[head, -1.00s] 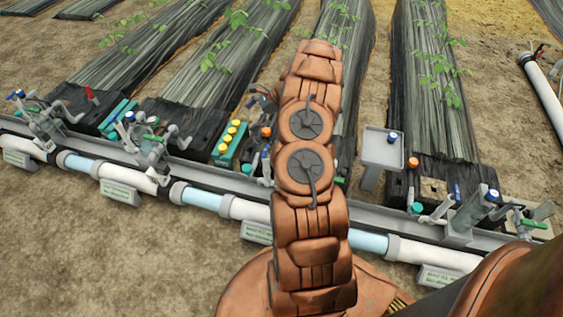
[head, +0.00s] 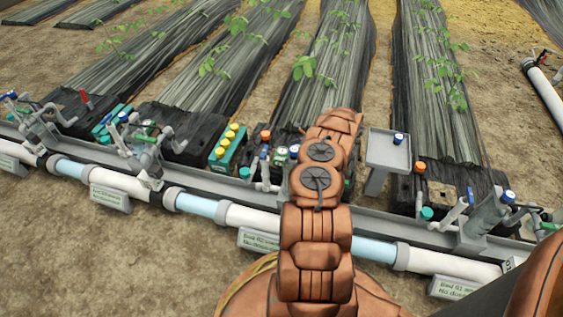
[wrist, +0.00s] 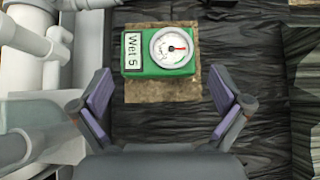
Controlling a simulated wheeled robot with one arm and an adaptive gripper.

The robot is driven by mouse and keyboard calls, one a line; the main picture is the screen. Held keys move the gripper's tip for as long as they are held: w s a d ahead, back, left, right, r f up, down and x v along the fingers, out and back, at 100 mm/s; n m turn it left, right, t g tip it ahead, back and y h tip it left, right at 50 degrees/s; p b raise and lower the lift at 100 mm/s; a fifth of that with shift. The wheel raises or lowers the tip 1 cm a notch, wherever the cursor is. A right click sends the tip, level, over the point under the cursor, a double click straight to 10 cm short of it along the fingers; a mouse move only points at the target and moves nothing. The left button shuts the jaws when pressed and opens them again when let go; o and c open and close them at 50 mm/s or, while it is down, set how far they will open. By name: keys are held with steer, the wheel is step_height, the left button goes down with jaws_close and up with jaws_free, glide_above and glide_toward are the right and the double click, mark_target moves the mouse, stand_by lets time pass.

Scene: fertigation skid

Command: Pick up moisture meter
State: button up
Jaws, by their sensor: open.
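The moisture meter (wrist: 140,62) is a green box with a round white dial, a red needle and a label reading "Wet 5". In the wrist view it lies face up on a tan square pad, near the top middle. My gripper (wrist: 163,98) is open and empty. Its two purple-padded fingers stand to the left and right, below the meter in the picture and not touching it. In the head view my arm covers the gripper, and I cannot make out the meter for certain.
White and grey pipes (wrist: 32,40) run close along the left of the wrist view. Black film (wrist: 250,50) surrounds the pad. In the head view, a grey tray stand (head: 388,151) is right of my arm, and a teal rack with yellow caps (head: 228,146) is to its left.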

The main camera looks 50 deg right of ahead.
mark_target(285, 153)
steer(key=b+x, duration=0.2)
steer(key=x, duration=0.2)
steer(key=shift+w+a+f+b, duration=0.15)
steer(key=shift+a+f+b, duration=0.05)
steer(key=shift+a+b, duration=0.1)
steer(key=shift+w+a+f, duration=0.15)
steer(key=shift+w, duration=0.2)
steer(key=shift+c, duration=0.2)
steer(key=c, duration=0.9)
steer(key=shift+o, duration=0.2)
step_height(285, 153, up, 10)
steer(key=p, duration=0.3)
steer(key=shift+p, duration=0.4)
